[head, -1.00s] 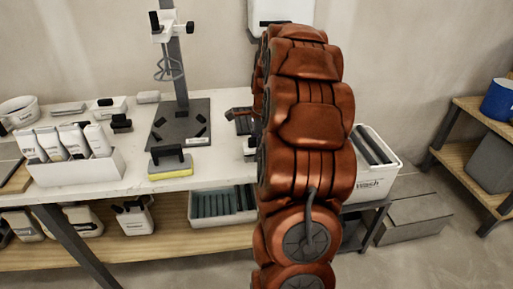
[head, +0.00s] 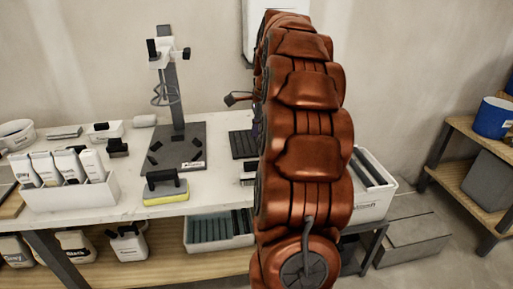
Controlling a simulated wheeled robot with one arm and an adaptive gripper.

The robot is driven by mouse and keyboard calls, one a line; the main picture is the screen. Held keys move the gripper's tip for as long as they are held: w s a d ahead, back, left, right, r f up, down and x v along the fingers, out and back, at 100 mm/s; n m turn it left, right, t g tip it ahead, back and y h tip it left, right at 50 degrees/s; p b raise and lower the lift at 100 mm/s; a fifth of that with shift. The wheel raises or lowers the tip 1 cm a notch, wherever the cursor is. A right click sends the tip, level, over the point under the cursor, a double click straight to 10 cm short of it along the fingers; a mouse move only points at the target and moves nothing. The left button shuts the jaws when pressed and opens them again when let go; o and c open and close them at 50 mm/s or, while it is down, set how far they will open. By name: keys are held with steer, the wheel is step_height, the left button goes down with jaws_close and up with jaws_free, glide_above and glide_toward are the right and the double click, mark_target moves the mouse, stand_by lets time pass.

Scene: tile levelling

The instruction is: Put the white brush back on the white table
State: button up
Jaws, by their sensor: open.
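My orange arm stands upright across the middle of the head view and hides part of the white table (head: 130,202). My gripper is hidden behind the arm, and I cannot see its fingers. A small dark part of mine sticks out on the arm's left, above the table. I cannot make out the white brush for certain. A small dark and pale item (head: 247,173) at the arm's left edge is partly hidden, and I cannot tell what it is.
A grey stand (head: 176,100), a rack of white bottles (head: 68,195) and a dark ribbed pad (head: 243,145) are on the table. A white bin (head: 372,205) stands right of the arm.

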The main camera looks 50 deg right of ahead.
steer(key=shift+r, duration=0.25)
steer(key=s+a+f+n+g, duration=0.1)
steer(key=s+a+f+n, duration=0.15)
steer(key=a+n, duration=0.6)
steer(key=s+a+f+n+g, duration=0.1)
steer(key=s+a+n, duration=0.2)
steer(key=a, duration=1)
steer(key=s+a+f+n+g, duration=0.1)
steer(key=s+a+f+n, duration=0.3)
steer(key=s, duration=0.5)
steer(key=s+a+f+n+g+h, duration=0.1)
steer(key=s+a+f+n, duration=0.3)
steer(key=s+a+n, duration=0.3)
steer(key=s+n, duration=0.2)
steer(key=n, duration=0.1)
steer(key=shift+s+a+f, duration=0.2)
steer(key=shift+s+a, duration=0.2)
step_height(320, 180, up, 17)
steer(key=w+t+p, duration=0.1)
steer(key=p, duration=1.5)
steer(key=shift+r, duration=0.15)
